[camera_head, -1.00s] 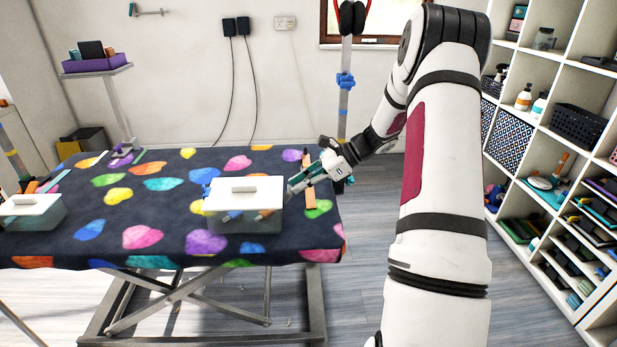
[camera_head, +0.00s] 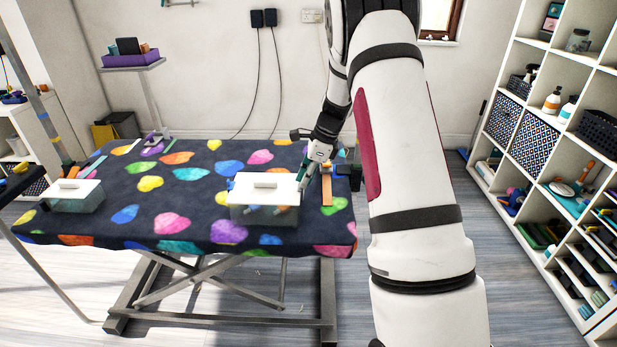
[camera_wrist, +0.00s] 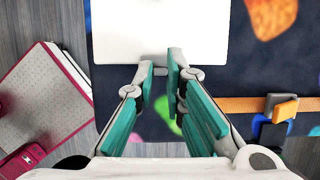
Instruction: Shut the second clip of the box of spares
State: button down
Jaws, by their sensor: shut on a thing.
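The box of spares (camera_head: 263,214) is a clear box with a white lid (camera_head: 250,192) and a pale handle, standing near the right end of the table. My gripper (camera_head: 302,184) is at the right side of the box, pointing down and to the left. In the wrist view the white lid (camera_wrist: 160,30) lies just beyond my fingertips (camera_wrist: 162,66). The fingers are close together, with a narrow gap at the lid's edge. They are shut on the clip there, which is mostly hidden between them.
The table (camera_head: 130,225) has a dark cloth with coloured hearts. A smaller white-lidded box (camera_head: 73,196) stands at its left. An orange strap (camera_head: 326,185) lies right of my gripper. White shelves (camera_head: 540,150) stand at the right. The cloth behind the box is largely clear.

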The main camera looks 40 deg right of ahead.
jog(key=c, duration=1.6)
grip_release()
jog(key=shift+c, duration=0.2)
jog(key=v, duration=1.2)
jog(key=shift+f, duration=0.1)
